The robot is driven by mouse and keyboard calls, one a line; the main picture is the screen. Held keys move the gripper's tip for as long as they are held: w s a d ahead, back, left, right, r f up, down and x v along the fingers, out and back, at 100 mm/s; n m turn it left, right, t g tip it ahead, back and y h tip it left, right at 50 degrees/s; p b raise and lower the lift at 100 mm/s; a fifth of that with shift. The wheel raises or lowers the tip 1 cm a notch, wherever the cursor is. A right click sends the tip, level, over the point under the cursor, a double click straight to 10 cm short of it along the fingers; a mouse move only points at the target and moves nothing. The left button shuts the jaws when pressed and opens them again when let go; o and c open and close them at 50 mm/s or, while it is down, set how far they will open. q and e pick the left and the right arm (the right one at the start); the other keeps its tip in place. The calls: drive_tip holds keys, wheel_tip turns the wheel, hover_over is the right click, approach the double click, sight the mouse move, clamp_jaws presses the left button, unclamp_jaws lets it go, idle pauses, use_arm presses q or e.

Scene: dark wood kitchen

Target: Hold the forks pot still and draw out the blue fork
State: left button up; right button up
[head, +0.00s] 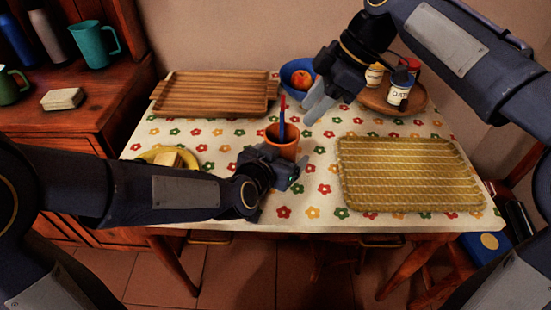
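The orange-brown forks pot (287,151) stands upright near the middle of the table. A blue handle (282,122) rises from it, with a red handle tip (283,101) showing above and behind. My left gripper (294,172) is low at the pot's front side and hides its lower part; I cannot tell whether its fingers are closed on the pot. My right gripper (309,108) is above and right of the pot, close to the handles but apart from them. Its pale fingers point down and left, seem parted and hold nothing.
A yellow woven tray (410,175) lies right, a wooden tray (215,94) back left. A blue bowl with a fruit (301,79) and a round board with jars (417,101) stand behind. A yellow plate (188,157) sits left, by my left arm.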

use_arm(q)
drive_tip(key=shift+w, duration=0.1)
drive_tip(key=c, duration=1.1)
use_arm(e)
drive_tip(key=shift+c, duration=0.4)
drive_tip(key=m+t+h, duration=0.4)
drive_tip(key=m+h, duration=0.2)
drive_tip(key=m, duration=1.2)
approach(282, 128)
drive_tip(key=x, duration=1)
drive_tip(key=shift+w+f, duration=0.15)
drive_tip(key=shift+f, duration=0.2)
use_arm(q)
drive_tip(key=shift+d, duration=0.1)
use_arm(e)
drive_tip(key=shift+f, duration=0.25)
